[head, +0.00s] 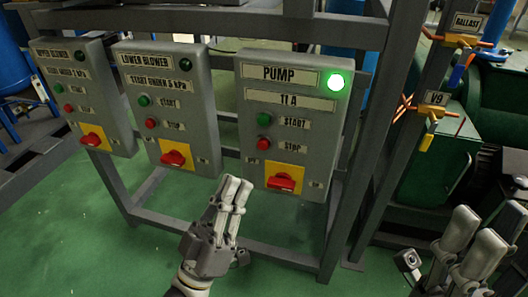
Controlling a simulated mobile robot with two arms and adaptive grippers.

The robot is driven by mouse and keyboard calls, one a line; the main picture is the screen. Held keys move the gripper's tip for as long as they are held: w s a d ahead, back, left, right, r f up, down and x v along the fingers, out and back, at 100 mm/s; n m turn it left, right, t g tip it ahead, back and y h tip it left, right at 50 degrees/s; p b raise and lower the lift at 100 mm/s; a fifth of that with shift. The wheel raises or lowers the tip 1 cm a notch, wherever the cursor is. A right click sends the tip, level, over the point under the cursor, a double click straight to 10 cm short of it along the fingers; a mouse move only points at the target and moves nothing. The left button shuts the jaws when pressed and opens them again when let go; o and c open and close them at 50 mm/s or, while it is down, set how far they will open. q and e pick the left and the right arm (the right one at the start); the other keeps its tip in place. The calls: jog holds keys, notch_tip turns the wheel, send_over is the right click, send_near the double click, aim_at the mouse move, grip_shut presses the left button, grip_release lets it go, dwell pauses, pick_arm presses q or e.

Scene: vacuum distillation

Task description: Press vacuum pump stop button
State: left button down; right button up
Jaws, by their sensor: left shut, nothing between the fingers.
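The grey pump control box (291,122), labelled "PUMP" and "11 A", hangs on the metal frame near the middle of the head view. Its lamp (337,82) glows green. The red stop button (263,144) sits below the green start button (264,119). A red rotary switch (282,182) on a yellow plate is under them. My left gripper (238,183) is shut and empty. Its fingertips appear below and left of the stop button, clear of it in the picture. My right gripper (478,228) is at the lower right, partly cut off, and its opening is unclear.
The lower blower box (196,128) and upper blower box (109,112) hang to the left, each with similar buttons and a dark lamp. A valve labelled V9 (436,109) and green machinery (432,160) are at the right. Frame rails run below the boxes.

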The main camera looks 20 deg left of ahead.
aim_at(264, 144)
pick_arm(q)
jog(key=w+b, duration=0.1)
jog(key=w, duration=0.8)
jog(key=shift+d, duration=0.15)
jog(key=shift+w, duration=0.1)
dwell(1.5)
jog(key=shift+w, duration=0.25)
jog(key=shift+w, duration=0.5)
dwell(0.7)
jog(key=shift+s, duration=0.1)
jog(key=shift+s+p, duration=0.5)
jog(key=shift+s, duration=0.3)
